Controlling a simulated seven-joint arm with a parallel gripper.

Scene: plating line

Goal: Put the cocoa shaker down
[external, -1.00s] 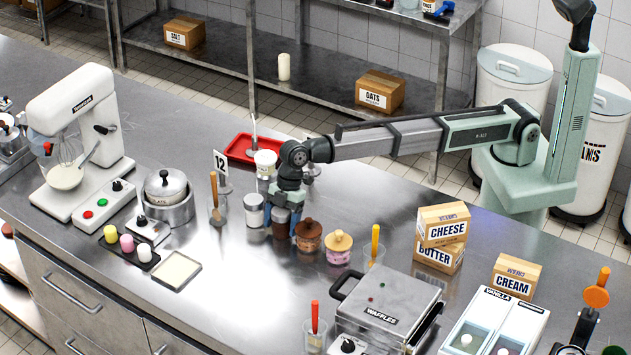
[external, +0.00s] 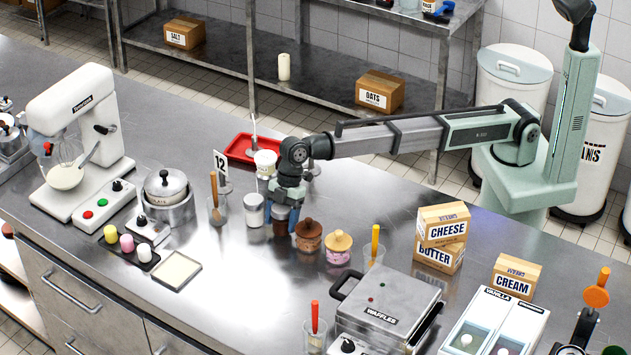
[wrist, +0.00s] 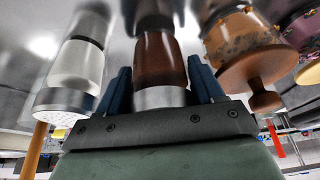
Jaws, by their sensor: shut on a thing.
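The cocoa shaker (external: 281,229), dark brown with a silver cap, appears to stand upright on the steel counter, in line with the other jars. In the wrist view the shaker (wrist: 160,62) is in the middle, cap toward my palm. My gripper (external: 284,208) is above it with one blue finger on each side of the cap. The wrist view shows the gripper (wrist: 160,84) closed around the cap end, and any gaps at the fingers are hard to judge. My gripper partly covers the shaker in the external view.
A clear shaker with a white-silver cap (external: 254,211) stands close on the left. A brown-lidded jar (external: 308,238) and a pink jar (external: 338,249) stand on the right. A red tray (external: 240,149) and number 12 sign (external: 221,163) are behind. Bare counter (external: 240,275) lies in front.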

